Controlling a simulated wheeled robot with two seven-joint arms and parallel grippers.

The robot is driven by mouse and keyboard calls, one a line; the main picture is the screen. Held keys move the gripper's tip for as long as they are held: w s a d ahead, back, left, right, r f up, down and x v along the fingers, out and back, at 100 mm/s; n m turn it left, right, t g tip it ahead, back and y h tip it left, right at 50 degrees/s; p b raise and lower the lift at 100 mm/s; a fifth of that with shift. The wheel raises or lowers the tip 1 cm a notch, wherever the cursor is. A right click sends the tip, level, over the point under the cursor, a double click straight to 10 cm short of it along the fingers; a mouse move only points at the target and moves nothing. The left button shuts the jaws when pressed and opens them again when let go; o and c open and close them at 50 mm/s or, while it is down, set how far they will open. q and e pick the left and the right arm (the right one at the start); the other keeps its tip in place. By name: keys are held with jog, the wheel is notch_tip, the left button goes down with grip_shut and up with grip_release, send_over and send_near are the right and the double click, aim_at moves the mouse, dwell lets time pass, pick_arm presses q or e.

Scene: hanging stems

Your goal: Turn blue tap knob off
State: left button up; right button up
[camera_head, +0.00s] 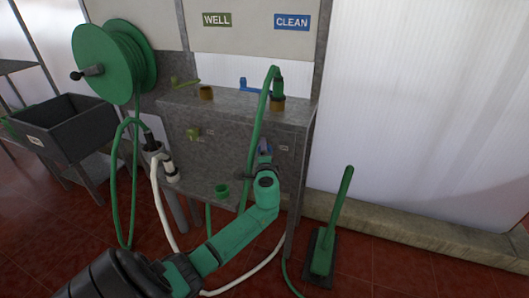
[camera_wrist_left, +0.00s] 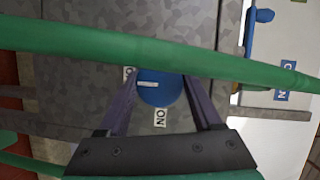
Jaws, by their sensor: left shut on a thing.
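The blue tap knob (camera_wrist_left: 160,92) is round with a white line on its face, in the wrist view. The line runs to the left edge, near a partly hidden label (camera_wrist_left: 128,74). An "ON" label (camera_wrist_left: 160,117) sits below the knob. My left gripper (camera_wrist_left: 163,84) has one finger on each side of the knob and is shut on it. In the head view my left gripper (camera_head: 264,147) is at the grey panel's front, and the knob is hidden there. My right gripper is not in view.
A green hose (camera_wrist_left: 120,45) crosses in front of the knob and fingertips. A blue tap lever (camera_head: 249,86) and a green lever (camera_head: 184,82) are on the ledge. A hose reel (camera_head: 113,62), a dark bin (camera_head: 65,127) and a green-handled brush (camera_head: 330,235) stand around.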

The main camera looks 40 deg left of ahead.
pick_arm(q)
jog(key=shift+f, duration=0.2)
jog(key=o, duration=1.3)
jog(key=shift+r, duration=0.1)
jog(key=v, duration=1.4)
jog(key=shift+s+d+p, duration=0.2)
jog(key=shift+d+p, duration=0.1)
jog(key=shift+p, duration=0.05)
